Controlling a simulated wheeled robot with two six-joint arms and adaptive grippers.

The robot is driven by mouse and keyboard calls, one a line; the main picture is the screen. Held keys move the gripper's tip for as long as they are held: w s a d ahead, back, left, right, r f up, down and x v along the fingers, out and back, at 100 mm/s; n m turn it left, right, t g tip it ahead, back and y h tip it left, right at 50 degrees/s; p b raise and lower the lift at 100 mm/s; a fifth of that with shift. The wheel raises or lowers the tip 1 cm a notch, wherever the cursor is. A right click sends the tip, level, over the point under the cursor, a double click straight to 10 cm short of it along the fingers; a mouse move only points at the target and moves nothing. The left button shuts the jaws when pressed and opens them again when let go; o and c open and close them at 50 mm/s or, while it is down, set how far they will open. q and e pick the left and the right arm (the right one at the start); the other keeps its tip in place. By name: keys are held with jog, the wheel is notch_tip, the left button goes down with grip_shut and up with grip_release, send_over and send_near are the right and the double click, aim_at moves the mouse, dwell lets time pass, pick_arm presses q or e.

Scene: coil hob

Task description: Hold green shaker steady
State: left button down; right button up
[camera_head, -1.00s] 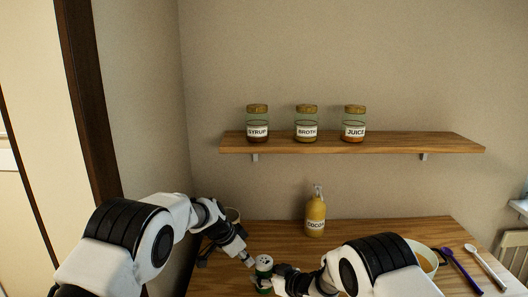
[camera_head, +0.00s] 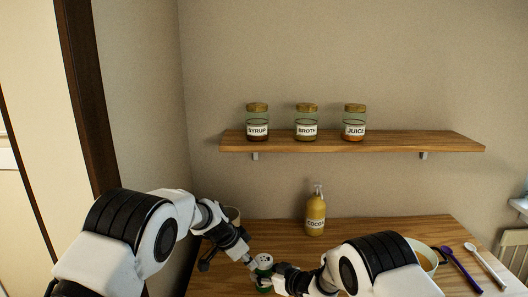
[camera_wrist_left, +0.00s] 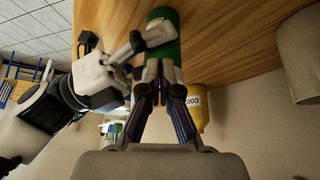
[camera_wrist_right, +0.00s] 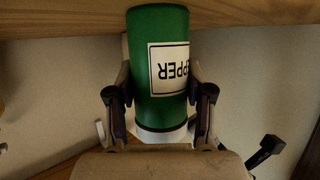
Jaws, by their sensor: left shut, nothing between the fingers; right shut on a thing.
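The green shaker (camera_head: 264,279) with a pale, holed top stands on the wooden table at the front, partly hidden by my right gripper (camera_head: 275,275). In the right wrist view the green shaker (camera_wrist_right: 150,50) is between my right fingers (camera_wrist_right: 160,100), which are shut on it. Its white label shows "PPER" upside down. My left gripper (camera_head: 249,265) is shut and empty, just left of the shaker's top. In the left wrist view its fingertips (camera_wrist_left: 163,68) are close to the shaker (camera_wrist_left: 163,22); I cannot tell whether they touch it.
A yellow COCOA bottle (camera_head: 316,216) stands behind the shaker. A bowl (camera_head: 427,261), a purple spoon (camera_head: 458,269) and a white spoon (camera_head: 485,266) are at the right. A wall shelf (camera_head: 350,145) holds three jars.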

jog(key=shift+f, duration=0.1)
pick_arm(q)
notch_tip(320, 180, up, 6)
jog(key=shift+s+a, duration=0.25)
jog(key=shift+a, duration=0.05)
dwell(0.4)
pick_arm(e)
jog(key=o, duration=1.5)
